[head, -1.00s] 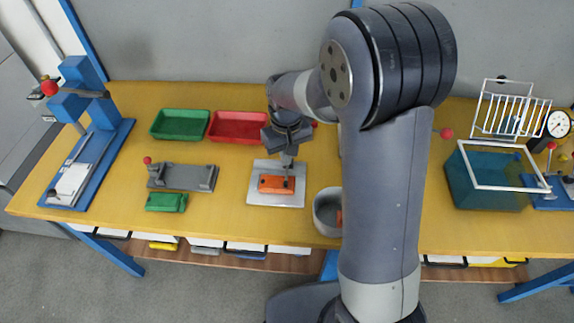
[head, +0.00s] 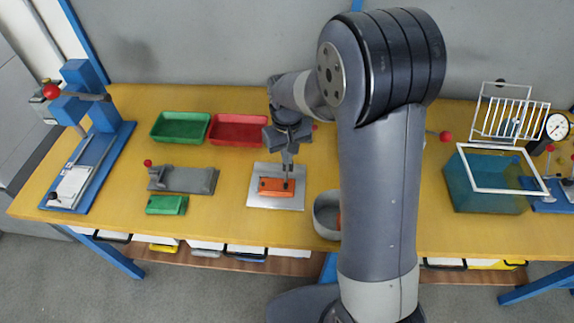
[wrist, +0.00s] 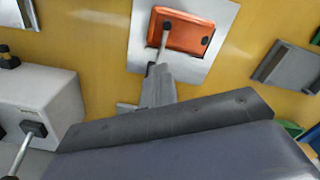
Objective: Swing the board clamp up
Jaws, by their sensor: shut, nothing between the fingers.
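An orange board (head: 276,187) lies on a square pale metal plate (head: 259,202) on the bench. In the wrist view, the orange board (wrist: 185,33) is at the top on its plate (wrist: 228,15). The board clamp shows as a thin pale rod with a black tip (wrist: 165,35) reaching over the board. Whether the tip presses on the board is hard to tell. My gripper (head: 288,152) is shut, empty, and low over the back edge of the plate. In the wrist view, my gripper (wrist: 155,82) is close to the rod's rear end and hides the clamp's pivot.
A grey fixture (head: 183,179) and green and red trays (head: 165,126) lie to the left. A white box (wrist: 45,95) stands beside the plate. Some bare bench shows left of the plate.

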